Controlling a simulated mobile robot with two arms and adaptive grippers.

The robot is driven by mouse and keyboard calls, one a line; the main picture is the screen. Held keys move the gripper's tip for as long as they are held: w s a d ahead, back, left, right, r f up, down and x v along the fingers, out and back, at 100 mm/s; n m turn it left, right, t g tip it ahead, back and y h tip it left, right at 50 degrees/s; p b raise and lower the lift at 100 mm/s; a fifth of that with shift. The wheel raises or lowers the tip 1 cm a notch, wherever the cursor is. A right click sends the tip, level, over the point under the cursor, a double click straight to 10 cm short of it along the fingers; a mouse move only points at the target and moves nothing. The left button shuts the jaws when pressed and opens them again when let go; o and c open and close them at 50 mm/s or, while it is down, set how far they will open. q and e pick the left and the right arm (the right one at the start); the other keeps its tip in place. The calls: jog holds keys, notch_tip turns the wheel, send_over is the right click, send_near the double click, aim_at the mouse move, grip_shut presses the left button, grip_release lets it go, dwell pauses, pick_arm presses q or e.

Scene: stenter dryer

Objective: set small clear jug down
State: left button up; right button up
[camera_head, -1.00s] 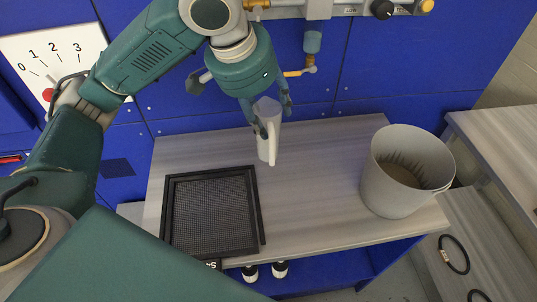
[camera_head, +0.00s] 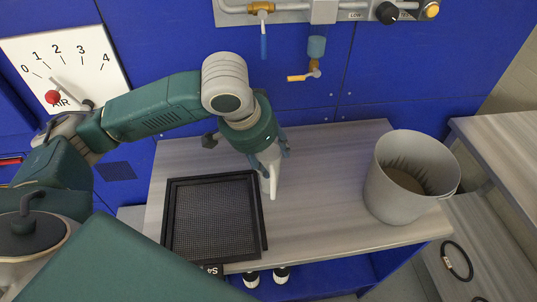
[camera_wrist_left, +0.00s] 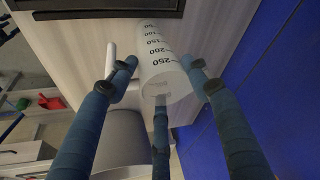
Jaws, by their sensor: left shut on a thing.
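The small clear jug (camera_head: 269,170) is a pale, tall vessel with a handle. My left gripper (camera_head: 268,158) is shut on it from above. The jug looks upright, just right of the black mesh tray (camera_head: 262,208), over the grey worktop (camera_head: 318,190). I cannot tell whether its base touches the worktop. In the left wrist view the jug (camera_wrist_left: 164,62) shows black volume marks and a handle at its left, with the fingers of my left gripper (camera_wrist_left: 160,75) around it. My right gripper is not in view.
A large grey bucket (camera_head: 394,203) stands at the right end of the worktop. The worktop between jug and bucket is clear. A blue panel with valves (camera_head: 317,47) and a gauge plate (camera_head: 98,50) rises behind. Two white-and-black items (camera_head: 281,274) sit below the front edge.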

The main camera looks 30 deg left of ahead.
pick_arm(q)
jog(key=o, duration=0.7)
jog(key=shift+f, duration=0.1)
jog(key=shift+c, duration=0.2)
jog(key=o, duration=0.4)
